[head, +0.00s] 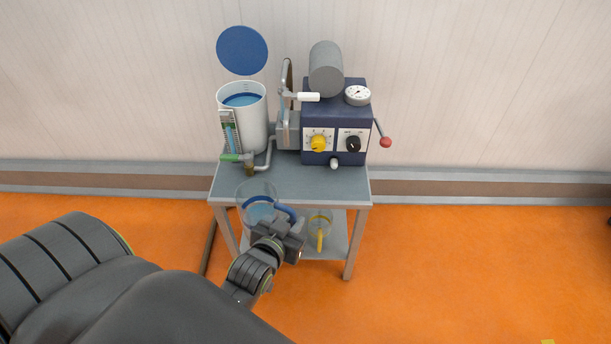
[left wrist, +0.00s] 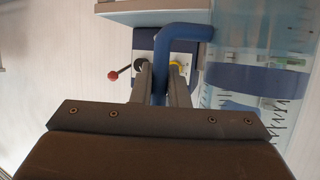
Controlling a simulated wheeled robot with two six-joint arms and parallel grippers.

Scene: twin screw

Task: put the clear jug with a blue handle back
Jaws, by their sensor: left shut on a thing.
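The clear jug with a blue handle (head: 256,196) is held up at the front left of the cart, overlapping its front edge in the head view. A blue band and a pale blue tint show in it. My left gripper (head: 285,222) is shut on its blue handle (head: 287,210). In the left wrist view the fingers (left wrist: 160,85) close around the blue handle (left wrist: 183,32), and the clear jug wall (left wrist: 255,45) fills the right side. I cannot tell whether the jug touches the cart. My right gripper is out of view.
The cart's grey top (head: 285,185) is bare in front of a white tank (head: 243,120) and a dark blue machine (head: 335,110) with knobs and a red-tipped lever (head: 385,142). A clear jug with a yellow handle (head: 320,225) stands on the lower shelf. Orange floor is free around.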

